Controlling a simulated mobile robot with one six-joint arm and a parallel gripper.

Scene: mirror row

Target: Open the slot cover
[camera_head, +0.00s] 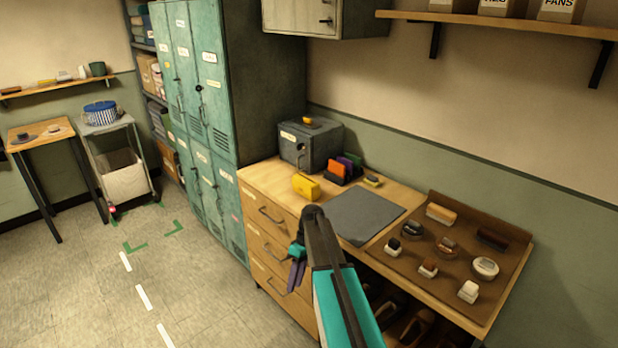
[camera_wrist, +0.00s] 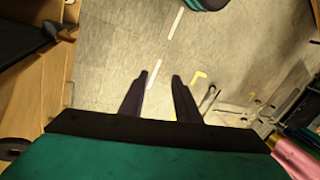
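A grey metal box (camera_head: 311,146) stands at the back left of the wooden counter. It has a small pale label and a dark round fitting on its front, and a small orange-yellow thing on top. I cannot make out a slot cover for certain on it or elsewhere. My gripper (camera_head: 296,284) hangs in front of the counter's drawers, fingers down, well apart from the box. In the wrist view my gripper (camera_wrist: 160,76) has its two dark fingers apart, with only floor visible between them.
Teal lockers (camera_head: 203,110) stand left. A cart (camera_head: 118,165) stands far left.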

